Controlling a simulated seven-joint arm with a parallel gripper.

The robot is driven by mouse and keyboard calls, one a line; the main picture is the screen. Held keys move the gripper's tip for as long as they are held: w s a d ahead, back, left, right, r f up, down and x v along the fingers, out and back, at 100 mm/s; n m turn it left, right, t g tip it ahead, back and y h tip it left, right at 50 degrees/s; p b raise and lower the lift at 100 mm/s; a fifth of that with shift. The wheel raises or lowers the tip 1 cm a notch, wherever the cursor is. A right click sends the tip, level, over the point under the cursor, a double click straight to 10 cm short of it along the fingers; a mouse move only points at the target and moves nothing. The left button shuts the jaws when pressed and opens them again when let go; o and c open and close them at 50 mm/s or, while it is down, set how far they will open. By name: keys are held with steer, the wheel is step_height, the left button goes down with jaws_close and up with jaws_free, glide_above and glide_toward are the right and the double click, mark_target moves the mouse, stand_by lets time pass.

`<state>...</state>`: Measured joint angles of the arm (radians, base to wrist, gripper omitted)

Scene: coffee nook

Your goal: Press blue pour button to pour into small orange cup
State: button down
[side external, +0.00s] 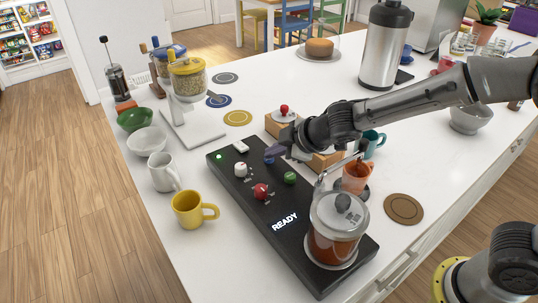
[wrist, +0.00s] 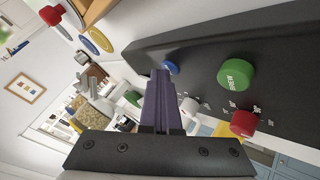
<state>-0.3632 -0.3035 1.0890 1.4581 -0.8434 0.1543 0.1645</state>
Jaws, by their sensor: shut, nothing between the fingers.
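The black machine panel (side external: 225,178) lies on the white counter and its display reads READY. The blue button (side external: 269,158) is at the panel's far edge; in the wrist view its blue edge (wrist: 172,68) shows just beyond my fingertips. My gripper (side external: 274,151) is shut and empty, with its purple fingers at the blue button. I cannot tell whether they touch it. In the wrist view the fingers (wrist: 160,73) partly cover the button. The small orange cup (side external: 356,178) stands beside the panel, below the metal spout of the glass jar (side external: 333,240), which holds brown liquid.
A green BREW button (side external: 290,178), a red knob (side external: 260,191) and a white knob (side external: 240,169) are on the panel near my fingers. A teal mug (side external: 372,143) stands behind the orange cup. A yellow mug (side external: 188,210) and a white mug (side external: 163,172) stand left of the panel.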

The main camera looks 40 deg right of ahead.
mark_target(274, 161)
steer(key=shift+r, duration=1.15)
steer(key=shift+r, duration=0.15)
steer(key=shift+r, duration=2.4)
